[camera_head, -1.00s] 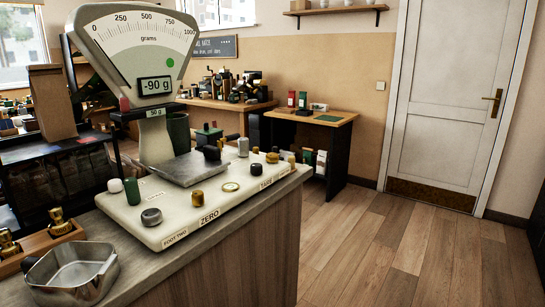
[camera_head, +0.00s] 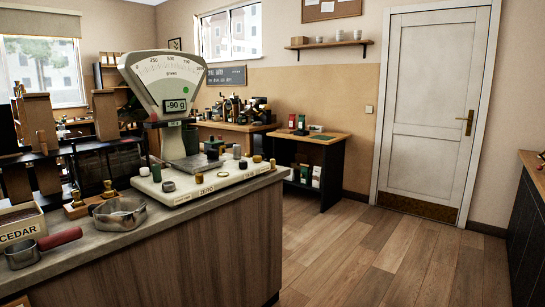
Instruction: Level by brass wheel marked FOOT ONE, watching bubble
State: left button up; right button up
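A cream dial scale (camera_head: 165,75) stands on the counter, its display (camera_head: 176,106) reading -90 g. Its cream base plate (camera_head: 182,196) carries a grey weighing pan (camera_head: 195,163) and several small knobs. A brass knob (camera_head: 195,180) sits by the front edge near the ZERO label. A small round brass-rimmed disc (camera_head: 222,175), possibly the bubble level, lies to its right; any bubble is too small to make out. Brass knobs (camera_head: 272,163) stand near the plate's right end. I cannot read FOOT ONE on any of them. Neither gripper is in view.
A metal pan (camera_head: 120,214), a red-handled scoop (camera_head: 60,238) and a CEDAR box (camera_head: 20,228) occupy the counter's left part. A side table (camera_head: 322,138) stands behind. The wooden floor (camera_head: 370,255) right of the counter is clear; a dark cabinet (camera_head: 525,215) edges the far right.

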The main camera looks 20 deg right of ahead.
aim_at(255, 158)
jog(key=z, duration=0.95)
jog(key=i, duration=1.1)
jog(key=z, duration=0.7)
jog(key=i, duration=1.45)
jog(key=u, duration=0.45)
